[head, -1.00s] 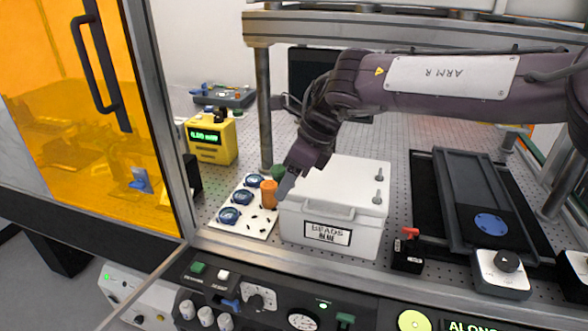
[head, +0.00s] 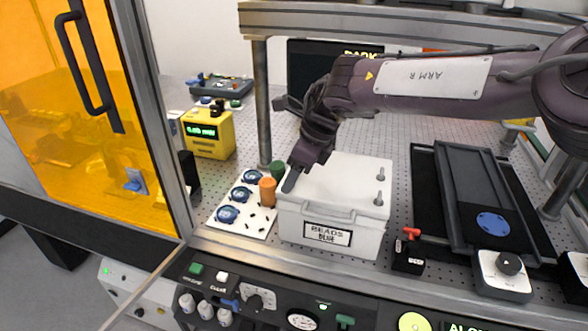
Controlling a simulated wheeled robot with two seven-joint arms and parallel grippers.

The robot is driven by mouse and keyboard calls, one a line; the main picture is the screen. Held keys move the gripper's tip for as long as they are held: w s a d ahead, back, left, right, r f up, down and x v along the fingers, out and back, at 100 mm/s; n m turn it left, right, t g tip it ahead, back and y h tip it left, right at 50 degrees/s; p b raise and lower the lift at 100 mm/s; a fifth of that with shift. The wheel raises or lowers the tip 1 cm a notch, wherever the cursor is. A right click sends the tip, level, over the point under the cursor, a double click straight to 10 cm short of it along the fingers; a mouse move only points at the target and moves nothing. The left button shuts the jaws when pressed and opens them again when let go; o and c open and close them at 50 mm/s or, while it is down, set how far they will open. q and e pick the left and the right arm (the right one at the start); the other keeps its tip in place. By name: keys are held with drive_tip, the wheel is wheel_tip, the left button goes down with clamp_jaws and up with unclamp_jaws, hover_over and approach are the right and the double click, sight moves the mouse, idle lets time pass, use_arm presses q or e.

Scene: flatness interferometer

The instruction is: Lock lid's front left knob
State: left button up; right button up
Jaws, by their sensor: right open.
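The white box with its lid (head: 338,185) stands on the perforated table, with a label reading "BEADS BLUE" on its front. Two small metal knobs show on the lid's right side, a back one (head: 381,174) and a front one (head: 378,198). My right gripper (head: 291,182) points down at the lid's front left corner, its fingertip at or just over that corner. The front left knob is hidden behind the gripper, and I cannot tell whether they touch. The gap between the jaws does not show from here. My left gripper is out of view.
A white board with blue round pieces (head: 227,215) and an orange cylinder (head: 267,191) sit close left of the box. A red-handled black block (head: 408,252) and a dark rail tray (head: 460,190) stand to the right. A metal post (head: 263,110) rises behind.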

drive_tip(key=shift+s, duration=0.15)
drive_tip(key=c, duration=1)
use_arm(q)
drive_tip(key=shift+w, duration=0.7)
use_arm(e)
drive_tip(key=m+t, duration=0.1)
drive_tip(key=m, duration=0.3)
drive_tip(key=shift+s+a+h+b, duration=0.1)
drive_tip(key=shift+h+b, duration=0.2)
drive_tip(key=shift+b, duration=0.1)
drive_tip(key=m, duration=0.2)
drive_tip(key=m+t+h, duration=0.1)
drive_tip(key=m, duration=0.1)
drive_tip(key=shift+s+a+m+t, duration=0.15)
drive_tip(key=shift+a+m+t, duration=0.05)
drive_tip(key=shift+m+t, duration=0.1)
drive_tip(key=m+h, duration=0.2)
drive_tip(key=m, duration=0.2)
drive_tip(key=shift+a+p, duration=0.2)
drive_tip(key=shift+p, duration=0.1)
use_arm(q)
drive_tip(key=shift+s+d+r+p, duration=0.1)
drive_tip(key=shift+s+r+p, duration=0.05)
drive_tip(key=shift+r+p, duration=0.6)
use_arm(e)
drive_tip(key=shift+a+m+h, duration=0.15)
drive_tip(key=shift+m+h, duration=0.75)
drive_tip(key=shift+m, duration=1.5)
